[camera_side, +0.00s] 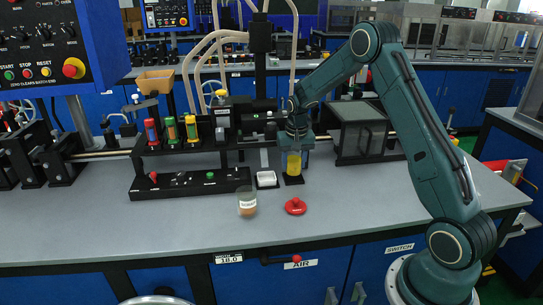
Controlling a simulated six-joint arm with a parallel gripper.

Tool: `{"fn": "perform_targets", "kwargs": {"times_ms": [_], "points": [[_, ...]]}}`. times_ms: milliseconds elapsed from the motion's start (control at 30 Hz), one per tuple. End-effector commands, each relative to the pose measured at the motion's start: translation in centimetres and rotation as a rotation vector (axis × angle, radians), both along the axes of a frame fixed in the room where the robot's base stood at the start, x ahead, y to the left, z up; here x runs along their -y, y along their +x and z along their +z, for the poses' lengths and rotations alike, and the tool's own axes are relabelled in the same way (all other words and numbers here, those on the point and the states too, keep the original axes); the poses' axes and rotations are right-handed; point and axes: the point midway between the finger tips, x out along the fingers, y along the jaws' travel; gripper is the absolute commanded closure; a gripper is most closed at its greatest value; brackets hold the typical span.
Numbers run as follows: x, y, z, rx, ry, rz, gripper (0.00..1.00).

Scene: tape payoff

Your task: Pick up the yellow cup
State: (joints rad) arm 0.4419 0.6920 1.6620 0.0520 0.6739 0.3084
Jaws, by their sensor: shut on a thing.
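The yellow cup (293,165) is small and upright, at or just above a dark pad on the grey bench. My gripper (293,153) points down over the cup from above and is shut on its upper part. The fingers cover part of the cup's top. I cannot tell whether its base touches the pad.
A black machine with coloured cylinders (171,130) stands left, a grey box (360,137) right. The front right bench is clear.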

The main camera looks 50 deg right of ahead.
Motion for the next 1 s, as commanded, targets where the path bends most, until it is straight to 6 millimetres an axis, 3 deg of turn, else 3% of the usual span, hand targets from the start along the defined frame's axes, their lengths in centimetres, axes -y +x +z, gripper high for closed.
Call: {"fn": "perform_targets", "kwargs": {"times_ms": [600, 800, 1000], "points": [[0.0, 0.1, 12.7, 0.005, -0.002, -0.001, 0.78], [0.0, 0.1, 15.7, 0.004, -0.002, 0.0, 0.78], [0.0, 0.0, 17.1, 0.001, 0.0, 0.0, 0.78]]}}
